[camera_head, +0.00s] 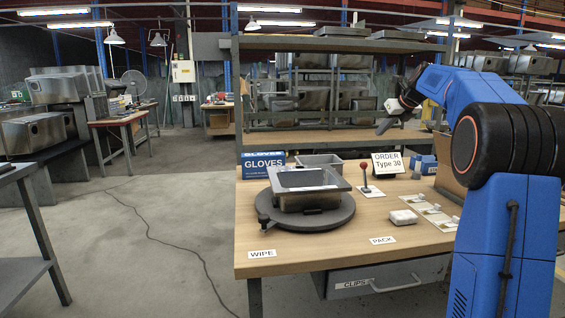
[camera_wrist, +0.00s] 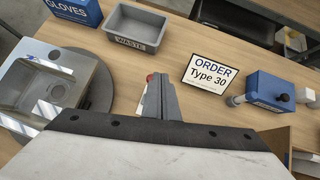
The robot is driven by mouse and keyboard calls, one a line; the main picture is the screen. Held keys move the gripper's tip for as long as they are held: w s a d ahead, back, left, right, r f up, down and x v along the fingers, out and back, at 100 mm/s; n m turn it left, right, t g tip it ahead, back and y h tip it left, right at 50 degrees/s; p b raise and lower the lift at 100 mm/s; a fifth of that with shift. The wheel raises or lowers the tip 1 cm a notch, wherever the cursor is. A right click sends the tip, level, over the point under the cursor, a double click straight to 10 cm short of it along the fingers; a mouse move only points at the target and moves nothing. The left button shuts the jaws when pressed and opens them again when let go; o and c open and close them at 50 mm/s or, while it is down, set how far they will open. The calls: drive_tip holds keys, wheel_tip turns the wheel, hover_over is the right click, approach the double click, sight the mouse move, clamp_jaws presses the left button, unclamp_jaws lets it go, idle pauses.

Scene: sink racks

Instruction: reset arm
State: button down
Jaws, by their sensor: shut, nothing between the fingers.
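My blue arm rises at the right in the head view and bends over toward the back of the table. My gripper (camera_head: 386,127) is held in the air above the rear of the wooden table (camera_head: 290,242). In the wrist view my gripper (camera_wrist: 160,80) has its fingers together, with nothing between them. A metal sink (camera_head: 310,190) sits on a dark round turntable (camera_head: 335,222) on the table. The sink also shows at the left of the wrist view (camera_wrist: 40,85).
A blue gloves box (camera_head: 262,166), a grey waste bin (camera_wrist: 133,28), an order sign (camera_head: 388,164), a red-knobbed lever (camera_head: 366,177) and a white packet (camera_head: 403,217) are on the table. A shelf rack (camera_head: 330,45) stands behind it. The floor at left is largely free.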

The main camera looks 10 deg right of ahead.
drive_tip(key=s+a+f+n+g, duration=0.1)
drive_tip(key=s+a+f+n, duration=0.2)
drive_tip(key=s+a+n, duration=0.45)
drive_tip(key=s+a+f+n+g, duration=0.15)
drive_tip(key=s+a+n, duration=0.3)
drive_tip(key=s, duration=0.65)
drive_tip(key=s+a+f+n, duration=0.45)
drive_tip(key=s+a, duration=0.25)
drive_tip(key=s, duration=0.3)
drive_tip(key=s+a+f+n+h, duration=0.1)
drive_tip(key=s+a+f+n, duration=0.1)
drive_tip(key=s+f+n, duration=0.6)
drive_tip(key=s+a+f+n+g, duration=0.1)
drive_tip(key=s+a+f+n, duration=0.2)
drive_tip(key=s+f+n, duration=0.6)
drive_tip(key=s+f, duration=0.2)
drive_tip(key=s, duration=0.8)
drive_tip(key=shift+s+f+h, duration=0.2)
drive_tip(key=shift+f+h, duration=0.15)
drive_tip(key=shift+h, duration=0.05)
